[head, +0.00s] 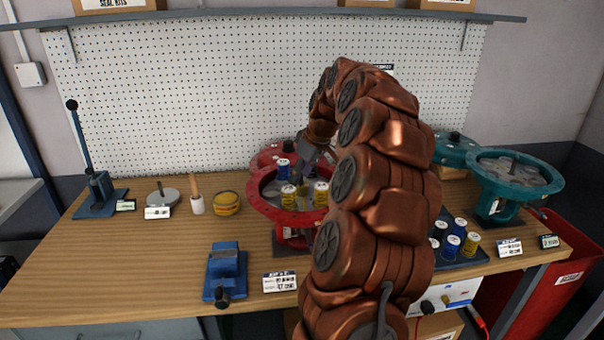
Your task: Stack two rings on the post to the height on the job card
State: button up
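My gripper (313,155) is above the red round fixture (256,199) at the middle of the bench, partly hidden by my copper arm; whether it is open or shut does not show clearly. Small labelled pieces, probably the rings, stand within the red rim: a dark blue one (284,169) at the back and yellow ones at the left (288,197) and right (321,194). A brownish upright shape (304,196), maybe the post, is between the yellow ones. More blue and yellow pieces (453,246) stand on a dark tray (478,260) at right. A card (279,282) with small print, unreadable here, stands at the front.
A lever press (97,190), grey disc (163,197), mallet (197,203) and yellow tin (226,203) stand at left. A teal handwheel (515,174) is at right. The front left bench is clear.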

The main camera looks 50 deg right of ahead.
jog(key=o, duration=0.3)
jog(key=shift+o, duration=0.2)
jog(key=v, duration=1.2)
dwell(0.5)
